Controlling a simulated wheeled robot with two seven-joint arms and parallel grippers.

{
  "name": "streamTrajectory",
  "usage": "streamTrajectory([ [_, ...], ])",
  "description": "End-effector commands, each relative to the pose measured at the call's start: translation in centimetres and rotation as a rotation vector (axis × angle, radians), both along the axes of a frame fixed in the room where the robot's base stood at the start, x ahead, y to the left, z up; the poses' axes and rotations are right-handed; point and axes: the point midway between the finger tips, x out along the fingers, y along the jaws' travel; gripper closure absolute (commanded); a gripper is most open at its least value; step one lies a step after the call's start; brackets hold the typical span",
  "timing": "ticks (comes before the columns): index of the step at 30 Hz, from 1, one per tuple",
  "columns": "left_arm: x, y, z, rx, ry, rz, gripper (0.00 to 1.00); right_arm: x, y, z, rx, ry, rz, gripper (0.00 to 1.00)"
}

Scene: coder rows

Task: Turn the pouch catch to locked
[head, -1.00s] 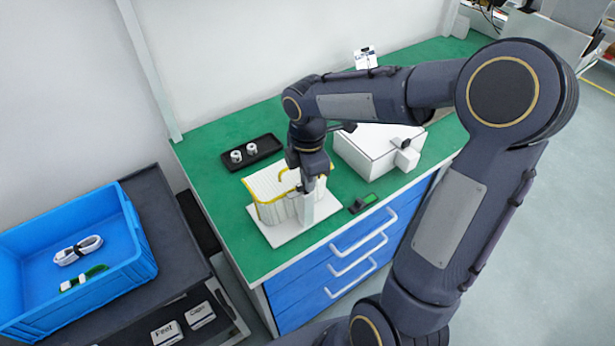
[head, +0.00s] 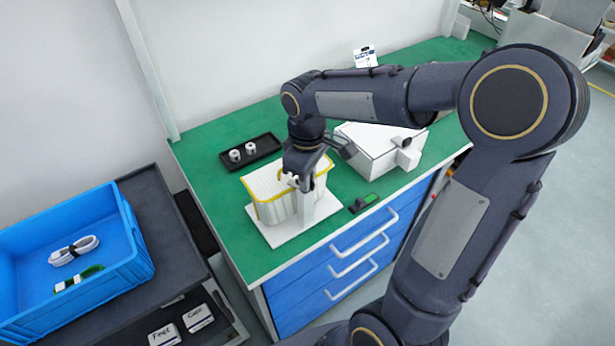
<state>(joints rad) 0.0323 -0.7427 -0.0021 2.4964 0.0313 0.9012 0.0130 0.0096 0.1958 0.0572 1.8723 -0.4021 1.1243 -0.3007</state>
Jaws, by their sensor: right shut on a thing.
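The pouch (head: 270,190) is a whitish, ribbed pouch with yellow edging. It stands on a white base plate (head: 279,237) on the green bench, with a white upright (head: 305,208) at its right side. My right gripper (head: 299,180) points down at the top of that upright and is shut on a small part there, which I take to be the catch. The fingers and wrist hide most of the catch, so its position cannot be read. My left gripper is not in view.
A white box (head: 375,148) stands right of the pouch, close to my wrist. A blue crate (head: 75,250) with cables stands at left.

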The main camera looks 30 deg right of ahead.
Motion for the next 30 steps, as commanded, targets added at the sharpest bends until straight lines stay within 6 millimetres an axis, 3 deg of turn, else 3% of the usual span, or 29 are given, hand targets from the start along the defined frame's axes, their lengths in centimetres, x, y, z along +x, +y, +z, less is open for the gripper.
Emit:
streamTrajectory([
  [15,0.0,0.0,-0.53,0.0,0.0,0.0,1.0,-0.01,0.17,0.09,0.0,-0.002,-0.378,1.0],
  [30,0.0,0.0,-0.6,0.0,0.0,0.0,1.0,0.0,0.18,0.13,0.0,-0.002,-0.472,1.0],
])
